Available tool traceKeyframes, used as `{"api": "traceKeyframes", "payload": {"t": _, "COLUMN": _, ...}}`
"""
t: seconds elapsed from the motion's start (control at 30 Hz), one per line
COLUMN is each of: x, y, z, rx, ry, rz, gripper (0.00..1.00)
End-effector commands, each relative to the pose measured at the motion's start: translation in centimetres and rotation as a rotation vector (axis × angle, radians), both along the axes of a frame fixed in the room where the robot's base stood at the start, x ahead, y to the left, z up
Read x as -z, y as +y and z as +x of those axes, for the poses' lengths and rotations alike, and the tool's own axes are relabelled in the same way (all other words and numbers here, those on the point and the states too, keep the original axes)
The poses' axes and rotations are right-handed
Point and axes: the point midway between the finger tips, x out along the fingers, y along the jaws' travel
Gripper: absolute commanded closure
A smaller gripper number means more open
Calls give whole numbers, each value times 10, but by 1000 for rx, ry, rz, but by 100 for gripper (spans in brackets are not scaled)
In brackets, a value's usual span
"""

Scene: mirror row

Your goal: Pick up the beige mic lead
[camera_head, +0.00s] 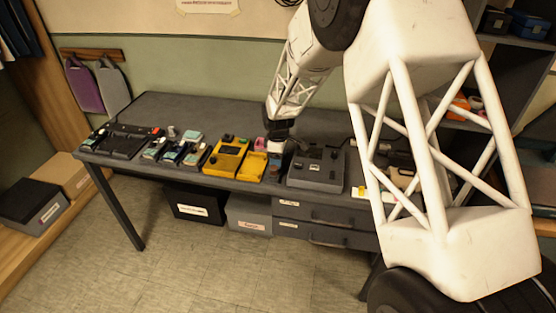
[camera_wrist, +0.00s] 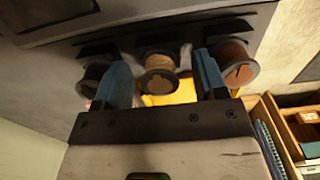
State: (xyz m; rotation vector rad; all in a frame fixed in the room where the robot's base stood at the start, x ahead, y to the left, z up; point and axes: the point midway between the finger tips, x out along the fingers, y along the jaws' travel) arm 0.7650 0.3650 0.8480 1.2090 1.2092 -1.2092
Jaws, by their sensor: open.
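In the wrist view, a round beige coil, which looks like the beige mic lead (camera_wrist: 160,79), sits in the middle of a row of three coils at a dark rack (camera_wrist: 128,42). My gripper (camera_wrist: 161,64) is open, with one blue finger to the left of the beige coil and one to the right. I cannot tell whether either finger touches it. A dark coil (camera_wrist: 92,84) is just left of the left finger, and a brown coil (camera_wrist: 232,64) is close by the right finger. In the head view, my gripper (camera_head: 279,130) is low over the desk's middle; the coils cannot be made out there.
The grey desk (camera_head: 190,104) carries a yellow device (camera_head: 227,156), a grey control box (camera_head: 318,170) right of my gripper, and small teal items (camera_head: 172,153) at left. A dark tray (camera_head: 122,141) stands at the far left. My arm hides much of the right side.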

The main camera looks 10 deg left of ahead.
Motion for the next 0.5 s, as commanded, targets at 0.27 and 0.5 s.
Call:
{"api": "traceKeyframes", "payload": {"t": 0.27, "x": 0, "y": 0, "z": 0, "rx": 0, "ry": 0, "rz": 0, "gripper": 35}}
{"api": "traceKeyframes", "payload": {"t": 0.5, "x": 0, "y": 0, "z": 0, "rx": 0, "ry": 0, "rz": 0, "gripper": 66}}
